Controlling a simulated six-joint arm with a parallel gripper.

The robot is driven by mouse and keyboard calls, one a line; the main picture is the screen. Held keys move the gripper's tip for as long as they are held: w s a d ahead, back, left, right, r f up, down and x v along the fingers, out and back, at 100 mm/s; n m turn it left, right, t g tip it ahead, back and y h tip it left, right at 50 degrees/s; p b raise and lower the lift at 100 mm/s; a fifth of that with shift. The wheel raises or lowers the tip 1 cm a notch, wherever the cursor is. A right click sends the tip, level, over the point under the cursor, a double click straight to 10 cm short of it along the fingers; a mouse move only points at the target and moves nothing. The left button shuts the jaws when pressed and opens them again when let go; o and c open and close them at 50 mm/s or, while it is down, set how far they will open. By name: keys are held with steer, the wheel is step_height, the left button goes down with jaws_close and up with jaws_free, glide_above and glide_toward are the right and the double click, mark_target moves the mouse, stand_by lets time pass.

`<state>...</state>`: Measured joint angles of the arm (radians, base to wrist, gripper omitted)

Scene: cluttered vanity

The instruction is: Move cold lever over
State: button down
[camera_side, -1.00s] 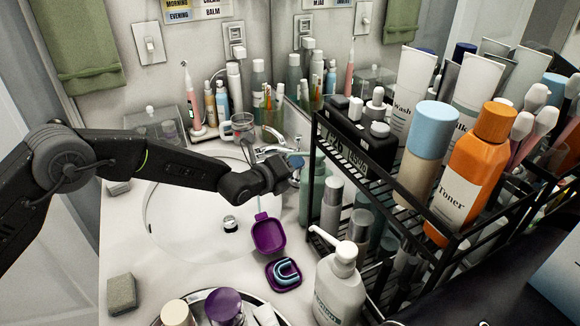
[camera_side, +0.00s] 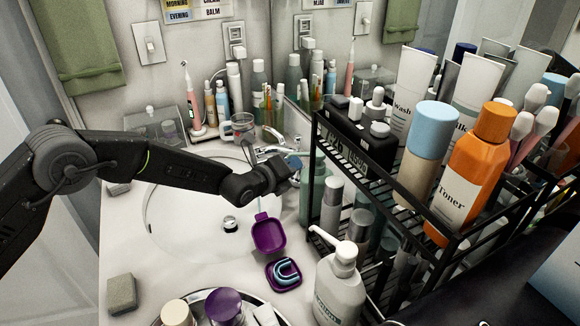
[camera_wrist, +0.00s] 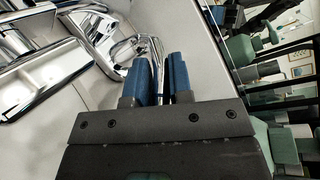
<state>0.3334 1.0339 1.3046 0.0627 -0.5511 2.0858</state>
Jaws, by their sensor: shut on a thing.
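The chrome faucet (camera_side: 268,152) stands behind the white sink basin (camera_side: 165,222). In the wrist view a chrome lever (camera_wrist: 151,48) rises from between the blue fingertips of my gripper (camera_wrist: 158,80). My gripper is shut on this lever, which I take to be the cold lever; no hot or cold mark shows. In the side view my gripper (camera_side: 293,163) is at the right of the faucet, and the wrist hides most of the lever. More chrome faucet parts (camera_wrist: 95,30) show at the upper left of the wrist view.
A black wire rack (camera_side: 318,165) full of bottles stands close to the right of my gripper. A white pump bottle (camera_side: 340,290), an open purple case (camera_side: 269,233) and a grey block (camera_side: 121,294) are on the counter (camera_side: 200,278). A glass cup (camera_side: 243,127) is behind the faucet.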

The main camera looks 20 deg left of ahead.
steer(key=shift+d+n+y, duration=0.3)
steer(key=shift+n+y, duration=0.2)
steer(key=shift+y, duration=0.2)
steer(key=c, duration=1)
jaws_free()
steer(key=shift+c, duration=0.2)
steer(key=v, duration=1.4)
steer(key=shift+f, duration=0.2)
steer(key=shift+d, duration=0.15)
